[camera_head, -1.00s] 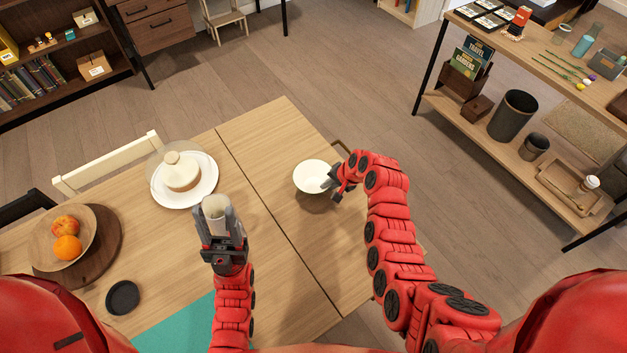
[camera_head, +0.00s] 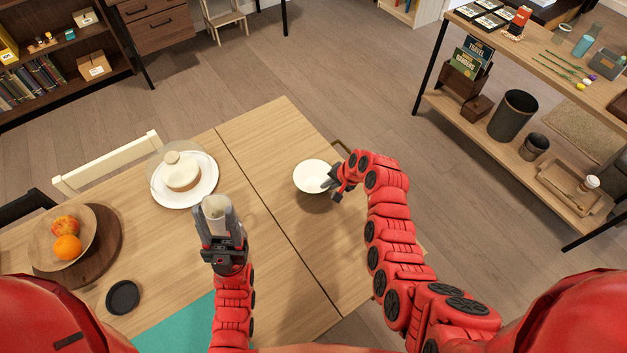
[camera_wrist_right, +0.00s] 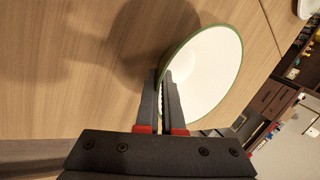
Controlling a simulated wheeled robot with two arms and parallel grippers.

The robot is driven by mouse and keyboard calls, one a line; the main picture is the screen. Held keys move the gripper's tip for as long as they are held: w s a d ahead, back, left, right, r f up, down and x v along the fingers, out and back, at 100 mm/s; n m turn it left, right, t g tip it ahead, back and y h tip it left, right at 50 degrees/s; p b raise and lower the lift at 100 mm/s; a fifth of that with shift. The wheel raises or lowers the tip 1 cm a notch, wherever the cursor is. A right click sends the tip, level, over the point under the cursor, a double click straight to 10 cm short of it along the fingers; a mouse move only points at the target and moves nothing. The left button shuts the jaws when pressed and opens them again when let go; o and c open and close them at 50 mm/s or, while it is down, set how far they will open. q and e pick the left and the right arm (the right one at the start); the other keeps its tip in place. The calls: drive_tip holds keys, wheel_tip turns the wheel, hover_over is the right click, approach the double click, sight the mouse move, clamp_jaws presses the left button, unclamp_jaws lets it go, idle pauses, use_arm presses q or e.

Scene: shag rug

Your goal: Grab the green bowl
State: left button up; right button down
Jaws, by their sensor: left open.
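The green bowl (camera_head: 311,174) is white inside with a thin green rim, which shows in the right wrist view (camera_wrist_right: 212,75). My right gripper (camera_head: 334,184) is shut on the bowl's near right wall, with one finger inside and one outside in the right wrist view (camera_wrist_right: 163,88). A dark shadow lies apart from the bowl on the wood, so it appears held a little above the table (camera_head: 262,135). My left gripper (camera_head: 218,215) is open, with a pale cylindrical cup (camera_head: 215,208) between or just behind its fingers; contact is unclear.
A domed cake on a white plate (camera_head: 205,190) stands left of the bowl. A fruit plate (camera_head: 45,240), a black coaster (camera_head: 122,297) and a teal mat (camera_head: 180,328) lie at the left. A chair (camera_head: 110,165) stands behind. The table's right part around the bowl is clear.

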drive_tip(key=shift+r, duration=0.15)
idle(0.7)
drive_tip(key=shift+w+r+b, duration=0.1)
drive_tip(key=shift+r+b, duration=0.5)
drive_tip(key=shift+s+a+r+b, duration=0.1)
drive_tip(key=shift+s+r+b, duration=0.15)
drive_tip(key=shift+r, duration=0.25)
drive_tip(key=shift+s+r+b, duration=0.15)
drive_tip(key=shift+r+b, duration=0.15)
drive_tip(key=shift+r, duration=0.15)
drive_tip(key=s, duration=0.2)
drive_tip(key=s+b, duration=0.1)
drive_tip(key=s, duration=0.2)
drive_tip(key=s+b, duration=0.1)
drive_tip(key=s, duration=0.1)
drive_tip(key=shift+s+a+r, duration=0.15)
drive_tip(key=shift+a+r, duration=0.15)
drive_tip(key=s, duration=0.2)
drive_tip(key=s+p, duration=0.1)
drive_tip(key=s, duration=0.1)
drive_tip(key=s+r, duration=0.1)
drive_tip(key=s, duration=0.2)
drive_tip(key=shift+a+p, duration=0.3)
drive_tip(key=shift+p, duration=0.1)
drive_tip(key=shift+s+a, duration=0.1)
drive_tip(key=shift+s, duration=0.25)
